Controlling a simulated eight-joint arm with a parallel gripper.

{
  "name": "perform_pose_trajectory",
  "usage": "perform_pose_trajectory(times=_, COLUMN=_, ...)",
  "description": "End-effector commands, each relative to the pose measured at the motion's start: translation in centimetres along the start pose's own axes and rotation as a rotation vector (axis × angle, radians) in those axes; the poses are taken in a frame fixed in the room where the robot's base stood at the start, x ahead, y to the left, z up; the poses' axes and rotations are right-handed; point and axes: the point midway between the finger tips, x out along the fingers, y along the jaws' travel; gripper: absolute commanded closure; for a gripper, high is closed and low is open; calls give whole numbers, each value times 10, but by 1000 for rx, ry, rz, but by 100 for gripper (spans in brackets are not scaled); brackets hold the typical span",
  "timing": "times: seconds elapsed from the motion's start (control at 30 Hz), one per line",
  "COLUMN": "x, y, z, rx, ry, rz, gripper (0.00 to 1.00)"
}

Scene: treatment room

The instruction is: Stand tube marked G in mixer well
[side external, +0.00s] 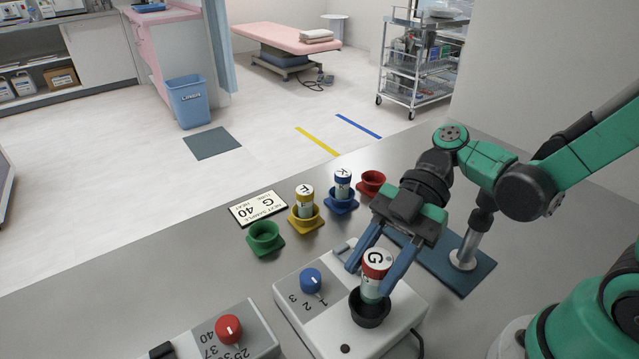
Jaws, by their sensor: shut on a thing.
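The tube marked G (376,273) has a white cap top with a black G, a red band and a pale body. It stands about upright with its lower end in or just over the black mixer well (369,313); whether it rests on the bottom is hidden. My gripper (376,279) is shut on the tube, with a blue finger on each side of it. The mixer (311,317) is a pale box with a blue knob (311,280) and the numbers 1, 2 and 3.
A yellow holder (305,224) and a blue holder (342,204) each carry a tube. The green holder (265,238) and red holder (371,183) look empty. A card (258,209) reads "NEXT SAMPLE G 40". A box with a red knob (229,329) stands at the front left.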

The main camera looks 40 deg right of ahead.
Motion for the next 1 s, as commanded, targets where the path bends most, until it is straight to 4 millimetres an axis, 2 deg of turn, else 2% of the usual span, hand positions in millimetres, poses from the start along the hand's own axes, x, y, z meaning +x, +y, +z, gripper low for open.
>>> perform_pose_trajectory(times=0.3, x=-4, y=0, z=-7, rx=0, ry=0, rz=0, gripper=100)
perform_pose_trajectory(times=1.0, x=-4, y=0, z=-6, rx=0, ry=0, rz=0, gripper=100)
